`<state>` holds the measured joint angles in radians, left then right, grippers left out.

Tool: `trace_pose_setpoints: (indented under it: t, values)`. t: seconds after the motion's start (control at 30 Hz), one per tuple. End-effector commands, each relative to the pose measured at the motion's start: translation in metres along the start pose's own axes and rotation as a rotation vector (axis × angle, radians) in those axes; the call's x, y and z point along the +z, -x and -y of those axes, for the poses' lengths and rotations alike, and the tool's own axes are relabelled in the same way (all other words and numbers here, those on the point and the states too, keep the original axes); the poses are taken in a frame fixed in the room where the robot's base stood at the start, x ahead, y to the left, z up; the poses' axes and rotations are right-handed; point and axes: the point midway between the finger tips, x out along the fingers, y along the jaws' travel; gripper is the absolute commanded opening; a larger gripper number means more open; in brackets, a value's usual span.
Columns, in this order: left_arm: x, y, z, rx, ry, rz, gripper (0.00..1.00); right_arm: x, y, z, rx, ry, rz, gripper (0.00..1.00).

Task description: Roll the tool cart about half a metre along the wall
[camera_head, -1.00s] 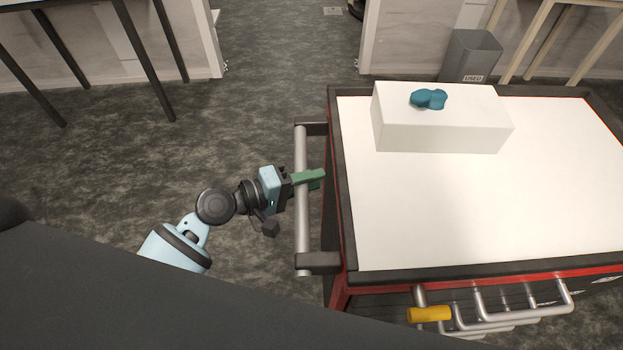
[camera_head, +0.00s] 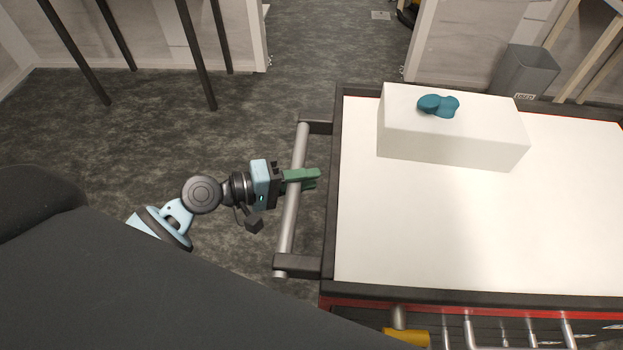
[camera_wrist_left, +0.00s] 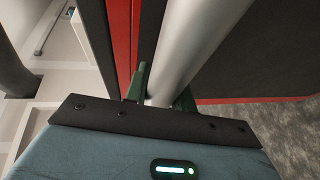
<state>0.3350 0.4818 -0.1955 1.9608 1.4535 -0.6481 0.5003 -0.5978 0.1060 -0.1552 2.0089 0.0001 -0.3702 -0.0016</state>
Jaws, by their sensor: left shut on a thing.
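The tool cart (camera_head: 480,215) has a white top with a dark rim and red edges, and fills the right of the head view. A grey bar handle (camera_head: 291,215) stands out from its left end on two dark brackets. My left gripper (camera_head: 301,178), with green fingers, is shut on this handle a little above its middle. In the left wrist view the handle (camera_wrist_left: 195,45) runs between the two green fingers (camera_wrist_left: 163,95). My right gripper is not in view.
A white box (camera_head: 450,135) with a teal object (camera_head: 438,105) on it sits on the cart top. A grey bin (camera_head: 523,75) stands behind the cart. Dark table legs (camera_head: 197,55) are at the upper left. Dark carpet (camera_head: 330,55) is clear between them and the cart.

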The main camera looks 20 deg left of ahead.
Motion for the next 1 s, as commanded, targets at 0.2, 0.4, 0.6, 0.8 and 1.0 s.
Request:
trace_pose_setpoints:
  t: [0.2,0.4,0.6,0.8,1.0]
  values:
    - [0.0007,0.0016,0.0001,0.002,0.001,0.005,0.0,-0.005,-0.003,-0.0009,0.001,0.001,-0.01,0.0]
    - [0.0007,0.0017,-0.0001,0.002,0.001,0.005,0.0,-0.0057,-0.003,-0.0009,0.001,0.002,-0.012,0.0]
    - [0.0006,0.0017,-0.0002,0.002,0.001,0.005,0.41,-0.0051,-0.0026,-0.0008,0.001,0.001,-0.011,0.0]
    - [0.0002,0.0018,-0.0001,0.001,0.001,0.004,0.47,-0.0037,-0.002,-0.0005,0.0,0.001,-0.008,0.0]
    - [0.0,0.0068,0.001,0.0,0.0,0.003,0.47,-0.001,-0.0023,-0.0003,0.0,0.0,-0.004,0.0]
